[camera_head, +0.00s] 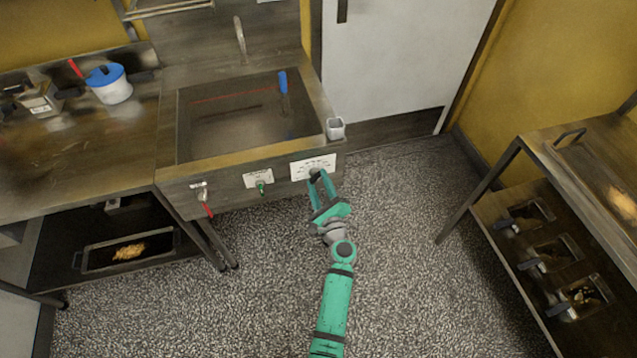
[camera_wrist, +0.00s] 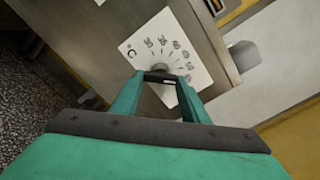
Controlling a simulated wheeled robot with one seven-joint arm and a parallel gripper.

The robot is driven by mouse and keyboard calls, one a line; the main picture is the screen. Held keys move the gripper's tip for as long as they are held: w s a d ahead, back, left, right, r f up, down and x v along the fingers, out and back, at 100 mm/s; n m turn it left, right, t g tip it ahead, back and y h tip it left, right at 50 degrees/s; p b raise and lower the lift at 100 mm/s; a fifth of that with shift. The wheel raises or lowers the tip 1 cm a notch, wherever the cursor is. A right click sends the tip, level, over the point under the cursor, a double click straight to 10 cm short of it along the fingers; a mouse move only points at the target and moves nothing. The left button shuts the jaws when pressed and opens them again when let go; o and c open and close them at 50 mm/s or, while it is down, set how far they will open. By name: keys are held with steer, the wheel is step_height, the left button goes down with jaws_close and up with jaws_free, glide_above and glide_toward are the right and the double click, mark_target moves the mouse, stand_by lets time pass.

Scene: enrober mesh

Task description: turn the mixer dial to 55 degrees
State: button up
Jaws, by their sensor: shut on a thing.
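The dial is a dark knob (camera_head: 315,173) on a white scale plate (camera_head: 299,169) at the right end of the basin unit's front. In the wrist view the scale plate (camera_wrist: 145,45) shows a °C mark and a fan of numbers with tick lines. My gripper (camera_head: 318,181) reaches the knob from the front. In the wrist view its two teal fingers (camera_wrist: 161,77) close on the knob, which is mostly hidden between the fingertips. The knob's pointer cannot be made out, so its exact angle cannot be told.
A green knob (camera_head: 261,188) and a red-handled lever (camera_head: 206,205) sit left of the dial on the same front. A small grey cup (camera_head: 335,128) stands on the basin's right corner. A shelf table (camera_head: 545,160) is at the right. The speckled floor between is clear.

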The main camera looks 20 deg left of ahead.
steer(key=shift+f+m, duration=0.15)
steer(key=shift+m, duration=0.35)
steer(key=o, duration=1.1)
steer(key=shift+c, duration=0.2)
steer(key=shift+s, duration=0.1)
steer(key=v, duration=1)
steer(key=shift+s+d, duration=0.25)
steer(key=shift+s, duration=0.05)
